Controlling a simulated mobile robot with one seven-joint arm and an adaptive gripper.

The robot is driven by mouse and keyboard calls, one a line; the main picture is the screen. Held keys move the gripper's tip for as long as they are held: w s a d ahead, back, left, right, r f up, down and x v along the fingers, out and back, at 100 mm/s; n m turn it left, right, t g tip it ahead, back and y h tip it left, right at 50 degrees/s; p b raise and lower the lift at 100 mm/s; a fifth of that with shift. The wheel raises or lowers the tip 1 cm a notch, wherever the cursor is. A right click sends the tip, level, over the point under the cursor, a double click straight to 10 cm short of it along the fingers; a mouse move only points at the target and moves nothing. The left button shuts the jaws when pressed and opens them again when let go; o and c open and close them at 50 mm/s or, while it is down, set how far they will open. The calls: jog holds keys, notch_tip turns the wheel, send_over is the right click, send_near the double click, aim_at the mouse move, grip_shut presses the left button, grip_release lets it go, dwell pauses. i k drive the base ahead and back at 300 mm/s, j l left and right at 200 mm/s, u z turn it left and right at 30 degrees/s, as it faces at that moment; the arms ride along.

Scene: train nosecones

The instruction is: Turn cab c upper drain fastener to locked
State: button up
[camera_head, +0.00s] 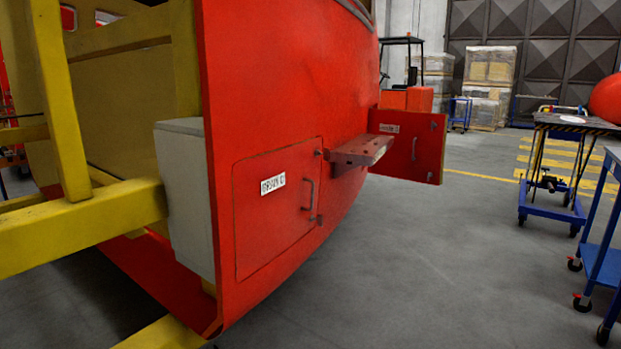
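A red train nosecone (290,80) fills the middle of the head view. A closed-looking red hatch (262,235) with a white label (272,184) is set in its side. The label seems to read "DRAIN C", but it is small. A small upper fastener (318,153) sits at the upper right of the hatch, and a lower fastener (313,218) sits below the handle. Both are too small to tell whether they are locked. My gripper is not in view.
A red shelf-like step (358,150) juts out right of the hatch, with an open red panel (412,145) behind it. Yellow frame beams (80,225) stand at left. Blue carts (548,200) stand at right. The grey floor (420,260) between is clear.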

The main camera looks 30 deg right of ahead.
aim_at(326, 155)
jog(key=i+l, duration=0.15)
jog(key=l, duration=0.3)
jog(key=i+l, duration=0.1)
jog(key=l, duration=0.3)
jog(key=i+l+z, duration=0.1)
jog(key=l, duration=0.3)
jog(key=i+l, duration=0.2)
jog(key=l, duration=0.25)
jog(key=i+l, duration=0.15)
jog(key=l, duration=0.25)
jog(key=i+l+z, duration=0.1)
jog(key=l, duration=0.3)
jog(key=i+l, duration=0.25)
jog(key=l, duration=0.15)
jog(key=i+l, duration=0.15)
jog(key=l, duration=0.3)
jog(key=z, duration=0.05)
